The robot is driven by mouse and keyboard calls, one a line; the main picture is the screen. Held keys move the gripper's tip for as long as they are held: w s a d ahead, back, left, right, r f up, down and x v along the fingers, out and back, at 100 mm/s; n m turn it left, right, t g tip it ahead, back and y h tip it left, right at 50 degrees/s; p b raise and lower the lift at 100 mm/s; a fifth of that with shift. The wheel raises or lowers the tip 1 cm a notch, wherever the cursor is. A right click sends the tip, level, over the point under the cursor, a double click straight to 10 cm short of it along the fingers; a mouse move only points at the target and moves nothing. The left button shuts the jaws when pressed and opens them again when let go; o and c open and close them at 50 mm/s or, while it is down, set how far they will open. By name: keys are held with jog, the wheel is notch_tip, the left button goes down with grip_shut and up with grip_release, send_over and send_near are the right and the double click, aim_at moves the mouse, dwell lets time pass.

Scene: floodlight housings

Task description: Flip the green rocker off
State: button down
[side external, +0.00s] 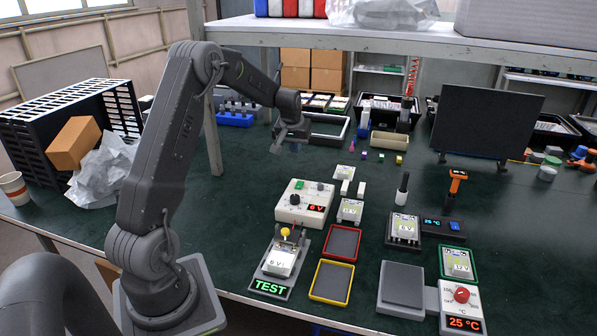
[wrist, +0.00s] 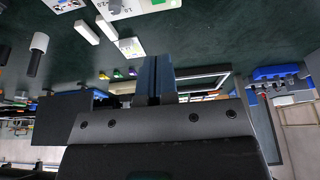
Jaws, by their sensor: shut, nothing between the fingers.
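The green rocker (side external: 299,184) is a small green piece on the top of a white control box (side external: 316,216) with a dark knob and a red lit display. Whether the rocker is tilted on or off is too small to tell. My gripper (side external: 284,148) hangs above the table, behind and above the box, apart from it. In the wrist view my gripper (wrist: 155,62) has its fingers together with nothing between them. The white control box (wrist: 152,8) is cut off at the top edge of that view.
A white block pair (side external: 348,187) and a meter (side external: 350,211) stand right of the box. A red-rimmed tray (side external: 358,241), a yellow-rimmed tray (side external: 348,293) and the TEST stand (side external: 268,287) lie in front. A dark panel (side external: 487,120) stands at the back right.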

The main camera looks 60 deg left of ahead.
aim_at(300, 182)
jog(key=shift+f, duration=0.1)
jog(key=x, duration=1.3)
jog(key=shift+s+d+f, duration=0.1)
jog(key=shift+f, duration=0.35)
jog(key=shift+f, duration=0.1)
